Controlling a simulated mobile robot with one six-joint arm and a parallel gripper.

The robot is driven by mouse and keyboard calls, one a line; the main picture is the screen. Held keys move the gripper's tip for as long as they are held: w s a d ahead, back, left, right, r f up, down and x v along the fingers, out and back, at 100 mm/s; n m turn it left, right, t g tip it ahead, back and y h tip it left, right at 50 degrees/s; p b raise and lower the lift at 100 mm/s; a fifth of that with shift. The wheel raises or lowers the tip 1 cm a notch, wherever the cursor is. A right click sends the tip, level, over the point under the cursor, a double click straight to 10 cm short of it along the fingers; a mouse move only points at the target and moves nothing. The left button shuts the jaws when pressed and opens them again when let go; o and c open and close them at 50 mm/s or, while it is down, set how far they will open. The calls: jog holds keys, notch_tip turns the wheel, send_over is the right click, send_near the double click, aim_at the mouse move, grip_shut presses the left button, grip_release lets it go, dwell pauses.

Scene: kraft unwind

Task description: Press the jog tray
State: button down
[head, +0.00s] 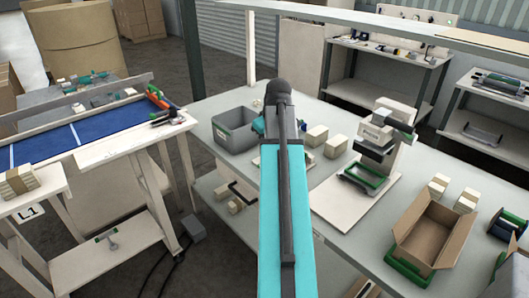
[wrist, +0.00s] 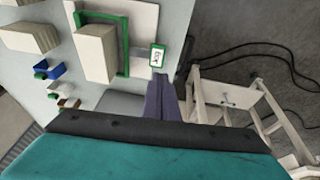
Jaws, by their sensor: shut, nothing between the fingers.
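In the wrist view, a green-framed tray (wrist: 123,72) on a white board holds a cream stack (wrist: 95,52). I take it to be the jog tray. A small green-edged white tag (wrist: 157,55), with dark lettering too small to read surely, stands at its right side. My gripper (wrist: 166,78) is shut and empty, its dark fingers pointing toward the tag and just below it in the picture. I cannot tell whether they touch anything. In the head view my teal arm hides the gripper and this tray.
The head view shows a grey bin (head: 235,131) left of my arm, and a white machine (head: 385,135) with an empty green frame (head: 363,179) to the right. An open carton (head: 428,230) stands farther right.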

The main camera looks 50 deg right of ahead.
jog(key=shift+v, duration=1.35)
